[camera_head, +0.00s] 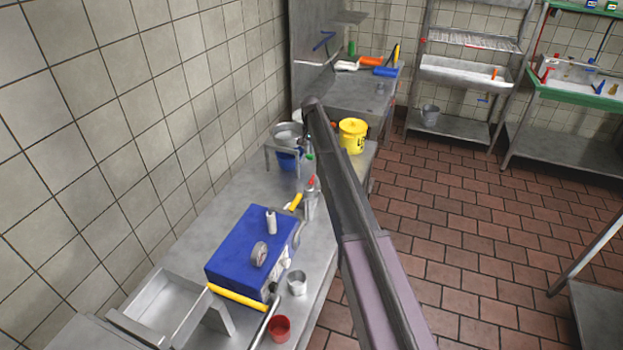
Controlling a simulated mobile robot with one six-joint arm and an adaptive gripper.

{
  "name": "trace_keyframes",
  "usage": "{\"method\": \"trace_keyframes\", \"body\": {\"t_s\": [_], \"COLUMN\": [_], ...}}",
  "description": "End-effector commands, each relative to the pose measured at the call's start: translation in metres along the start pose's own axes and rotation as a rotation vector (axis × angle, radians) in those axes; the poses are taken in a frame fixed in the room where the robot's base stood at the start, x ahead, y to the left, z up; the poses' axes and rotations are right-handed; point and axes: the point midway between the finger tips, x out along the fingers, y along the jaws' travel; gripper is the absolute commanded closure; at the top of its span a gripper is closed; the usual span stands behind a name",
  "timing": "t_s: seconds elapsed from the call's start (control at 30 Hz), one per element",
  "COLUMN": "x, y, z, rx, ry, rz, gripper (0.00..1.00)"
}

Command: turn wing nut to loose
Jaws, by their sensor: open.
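I cannot make out a wing nut for certain; any such part is too small to tell or hidden. A blue box-shaped machine (233,250) stands on the steel counter, with a round grey dial-like part (259,254) and a white cylinder (271,222) on top. Small pale fittings (286,263) show on its right side, too small to identify. My arm runs from the bottom right up over the counter's right edge to an elbow above the far end. My gripper cannot be made out; the arm's end is hidden behind its own links.
A yellow bucket (353,136) and a metal pot (287,134) stand farther along the counter (225,195). A metal cup (297,283), a red cup (279,328) and a yellow bar (237,298) are near the machine. The tiled wall bounds the left; the red floor is open at right.

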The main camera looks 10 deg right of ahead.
Motion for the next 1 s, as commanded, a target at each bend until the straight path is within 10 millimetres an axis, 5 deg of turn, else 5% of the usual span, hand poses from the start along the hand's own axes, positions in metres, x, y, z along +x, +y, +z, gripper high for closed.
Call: {"method": "trace_keyframes", "body": {"t_s": [1.0], "x": [0.08], "y": [0.0], "z": [0.0], "rx": [0.0], "ry": [0.0], "rz": [0.0], "gripper": [0.54]}}
